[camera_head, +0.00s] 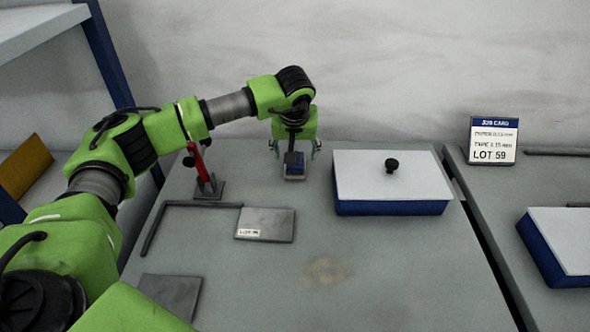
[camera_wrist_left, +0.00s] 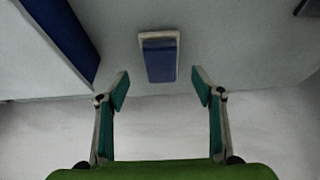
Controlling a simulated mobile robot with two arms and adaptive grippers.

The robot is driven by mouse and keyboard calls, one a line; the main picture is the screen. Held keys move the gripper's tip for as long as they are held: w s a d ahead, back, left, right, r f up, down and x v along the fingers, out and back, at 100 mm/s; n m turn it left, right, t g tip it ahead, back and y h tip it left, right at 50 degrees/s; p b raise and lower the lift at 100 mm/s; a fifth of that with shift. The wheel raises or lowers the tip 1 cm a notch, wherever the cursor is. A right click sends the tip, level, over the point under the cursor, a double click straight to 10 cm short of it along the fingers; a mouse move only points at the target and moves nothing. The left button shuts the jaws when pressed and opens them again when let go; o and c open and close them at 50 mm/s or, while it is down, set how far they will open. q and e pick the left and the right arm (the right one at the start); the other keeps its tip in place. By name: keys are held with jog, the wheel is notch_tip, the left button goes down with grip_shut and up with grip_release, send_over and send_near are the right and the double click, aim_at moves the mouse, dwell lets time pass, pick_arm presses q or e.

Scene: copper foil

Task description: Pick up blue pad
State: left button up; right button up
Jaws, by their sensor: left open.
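The blue pad (camera_head: 294,171) is a small block with a blue body and a pale edge, on the grey table. In the left wrist view the pad (camera_wrist_left: 159,58) lies ahead of the fingertips, centred between them. My left gripper (camera_head: 294,150) points down over the pad in the head view, its fingers spread to either side. In the wrist view the left gripper (camera_wrist_left: 159,90) is open with nothing between its fingers. Part of the pad is hidden by the wrist in the head view. My right gripper is not in view.
A blue box with a white knobbed lid (camera_head: 360,180) stands close to the right of the pad. A red clamp-like tool (camera_head: 203,170) stands to the left. A labelled grey plate (camera_head: 270,226) lies in front. The table's front right is clear.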

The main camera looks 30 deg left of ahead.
pick_arm(q)
jog(key=b+x, duration=0.2)
jog(key=x, duration=0.2)
jog(key=shift+s+f+b, duration=0.1)
jog(key=shift+b, duration=0.2)
jog(key=shift+w+a+f, duration=0.15)
jog(key=shift+w+f, duration=0.1)
jog(key=shift+f, duration=0.15)
jog(key=shift+r, duration=0.1)
jog(key=shift+c, duration=0.7)
jog(key=c, duration=1.1)
